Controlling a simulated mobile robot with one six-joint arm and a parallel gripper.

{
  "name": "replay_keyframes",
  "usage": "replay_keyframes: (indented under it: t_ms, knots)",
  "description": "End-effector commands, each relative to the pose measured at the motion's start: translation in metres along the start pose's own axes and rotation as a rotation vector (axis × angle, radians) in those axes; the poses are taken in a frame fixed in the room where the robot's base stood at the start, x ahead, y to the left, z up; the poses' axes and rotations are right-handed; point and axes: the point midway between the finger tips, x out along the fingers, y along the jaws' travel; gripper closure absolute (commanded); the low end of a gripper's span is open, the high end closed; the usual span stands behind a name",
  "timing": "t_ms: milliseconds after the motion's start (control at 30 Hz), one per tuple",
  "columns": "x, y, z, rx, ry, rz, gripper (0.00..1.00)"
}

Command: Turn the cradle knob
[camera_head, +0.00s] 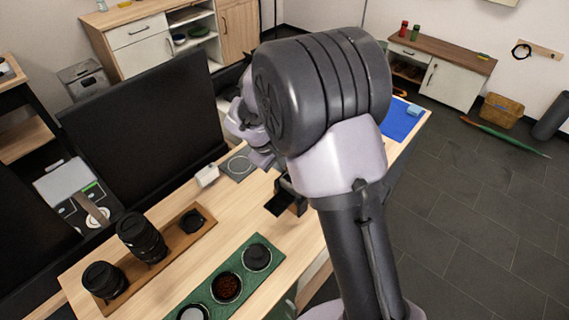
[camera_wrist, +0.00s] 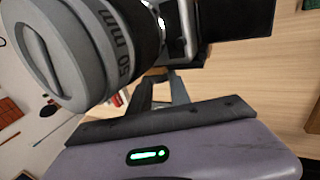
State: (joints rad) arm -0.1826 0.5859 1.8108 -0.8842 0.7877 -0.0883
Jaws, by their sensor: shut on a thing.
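My gripper (camera_wrist: 166,84) shows in the wrist view with its two dark fingers reaching up to the cradle (camera_wrist: 190,40). It is shut on the cradle knob, which the fingers largely hide. A large grey lens (camera_wrist: 85,50) marked "50 mm" fills the upper left of the wrist view, close beside the fingers. A dark square base (camera_wrist: 240,18) lies behind the cradle. In the head view, the cradle (camera_head: 290,194) is a small dark shape at the table's right edge. My arm hides most of it and my fingertips there.
The wooden table (camera_head: 215,235) carries a white block (camera_head: 207,175), a brown tray (camera_head: 180,243) with black lenses, and a green tray (camera_head: 235,270) with round cups. A large black screen (camera_head: 145,125) stands behind. A blue mat (camera_head: 400,122) lies at the far right end.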

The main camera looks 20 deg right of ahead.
Motion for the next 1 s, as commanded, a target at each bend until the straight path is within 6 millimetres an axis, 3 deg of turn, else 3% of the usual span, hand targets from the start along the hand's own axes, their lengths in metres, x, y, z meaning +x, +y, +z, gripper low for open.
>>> replay_keyframes:
  t_ms: [1000]
  knots:
    - [-0.0027,0.0039,0.0007,-0.001,-0.003,-0.171,1.00]
